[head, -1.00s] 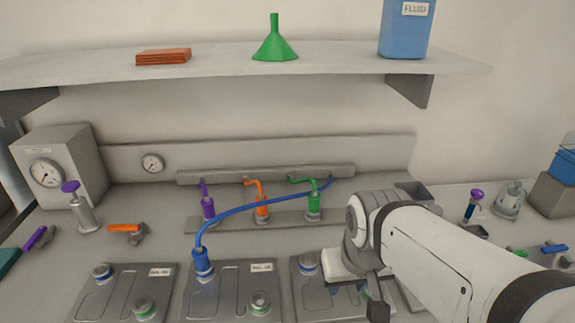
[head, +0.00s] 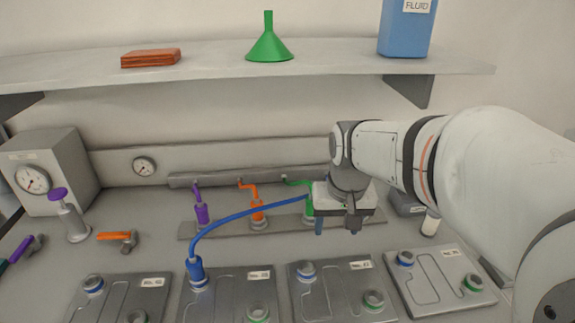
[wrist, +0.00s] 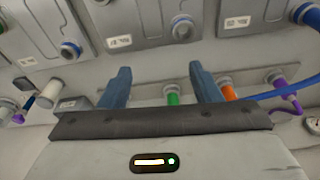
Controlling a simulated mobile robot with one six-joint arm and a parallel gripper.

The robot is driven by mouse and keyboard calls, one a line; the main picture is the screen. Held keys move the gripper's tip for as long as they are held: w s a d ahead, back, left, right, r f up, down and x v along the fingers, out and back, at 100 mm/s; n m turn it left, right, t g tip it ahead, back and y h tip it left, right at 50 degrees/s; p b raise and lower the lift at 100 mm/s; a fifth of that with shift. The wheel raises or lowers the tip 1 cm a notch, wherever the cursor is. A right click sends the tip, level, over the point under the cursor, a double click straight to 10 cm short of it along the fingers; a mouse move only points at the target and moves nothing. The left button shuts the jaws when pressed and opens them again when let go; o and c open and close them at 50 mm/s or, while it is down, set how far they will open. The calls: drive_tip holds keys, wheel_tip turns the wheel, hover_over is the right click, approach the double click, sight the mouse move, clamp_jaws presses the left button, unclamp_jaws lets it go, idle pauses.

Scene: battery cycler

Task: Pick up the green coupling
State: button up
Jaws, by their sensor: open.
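The green coupling (head: 308,203) stands upright on the rack strip at the back, with a green hose bending up to the wall rail. In the head view my gripper partly hides it. In the wrist view the green coupling (wrist: 173,98) shows between the two blue fingers, partly cut off by the gripper body. My gripper (head: 336,227) is open and empty, its fingers pointing down just right of the coupling in the head view. In the wrist view my gripper (wrist: 159,68) has its fingers well apart. I cannot tell whether either finger touches the coupling.
An orange coupling (head: 257,211) and a purple coupling (head: 202,213) stand left of the green one. A blue hose (head: 245,211) arches from a blue coupling (head: 196,269) toward my gripper. Metal plates with ports (head: 333,295) lie in front. A shelf (head: 200,71) hangs above.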

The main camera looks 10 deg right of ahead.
drive_tip(key=w+f, duration=0.2)
drive_tip(key=w, duration=0.5)
drive_tip(key=w+f+m+g+p, duration=0.1)
drive_tip(key=w+f, duration=0.1)
drive_tip(key=w, duration=0.5)
drive_tip(key=w+f+m+g, duration=0.1)
drive_tip(key=w+f, duration=0.1)
drive_tip(key=w, duration=0.6)
drive_tip(key=shift+d+f+p, duration=0.1)
drive_tip(key=shift+d+p, duration=0.05)
drive_tip(key=shift+p, duration=0.15)
drive_tip(key=shift+w+f, duration=0.2)
drive_tip(key=shift+f, duration=0.05)
drive_tip(key=f, duration=0.2)
drive_tip(key=f+p, duration=0.1)
drive_tip(key=f, duration=0.4)
drive_tip(key=shift+w+a+f+p, duration=0.25)
drive_tip(key=shift+w+f+p, duration=0.05)
drive_tip(key=shift+w+p, duration=0.1)
drive_tip(key=shift+c, duration=0.5)
drive_tip(key=c, duration=1)
